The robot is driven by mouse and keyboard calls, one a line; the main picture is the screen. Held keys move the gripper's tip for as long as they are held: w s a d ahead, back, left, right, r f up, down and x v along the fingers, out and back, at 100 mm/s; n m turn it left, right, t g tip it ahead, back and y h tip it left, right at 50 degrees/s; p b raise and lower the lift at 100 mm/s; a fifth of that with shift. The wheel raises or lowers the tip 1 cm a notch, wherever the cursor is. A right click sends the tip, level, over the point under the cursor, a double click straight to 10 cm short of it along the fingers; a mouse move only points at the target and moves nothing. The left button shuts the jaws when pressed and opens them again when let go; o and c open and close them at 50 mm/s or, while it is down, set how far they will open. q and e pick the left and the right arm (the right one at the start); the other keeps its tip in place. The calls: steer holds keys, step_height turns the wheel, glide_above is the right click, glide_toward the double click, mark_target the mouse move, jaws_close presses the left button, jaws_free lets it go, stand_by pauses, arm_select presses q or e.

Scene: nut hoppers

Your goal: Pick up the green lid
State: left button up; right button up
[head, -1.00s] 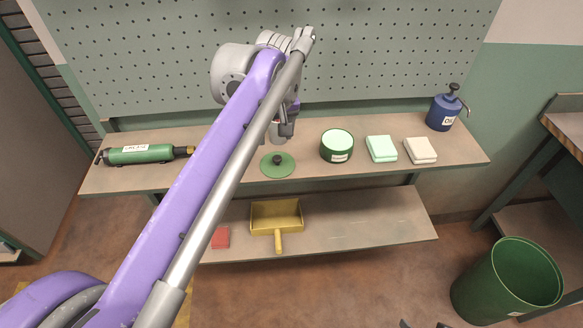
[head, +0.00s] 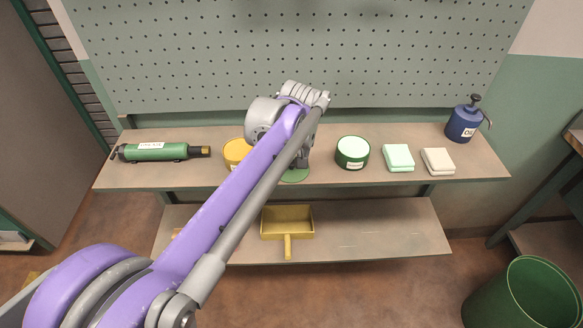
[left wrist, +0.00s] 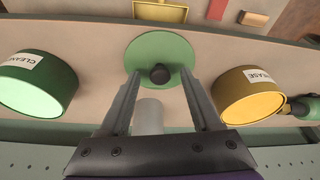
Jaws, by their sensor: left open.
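The green lid (left wrist: 160,48) is a flat round disc with a dark knob (left wrist: 160,74) in its middle. It lies on the upper shelf. In the left wrist view my left gripper (left wrist: 160,82) is open, with one finger on each side of the knob and no visible contact. In the head view only part of the lid's edge (head: 296,176) shows, as my left arm and gripper cover the rest. My right gripper is not seen.
A green tin (head: 352,153) stands right of the lid and a yellow tin (head: 236,152) left of it. Further right are two folded cloths (head: 398,157) and a blue oil can (head: 463,122). A yellow dustpan (head: 287,222) is on the lower shelf. The pegboard (head: 300,55) stands behind.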

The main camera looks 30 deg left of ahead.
arm_select(q)
jaws_close()
stand_by(0.3)
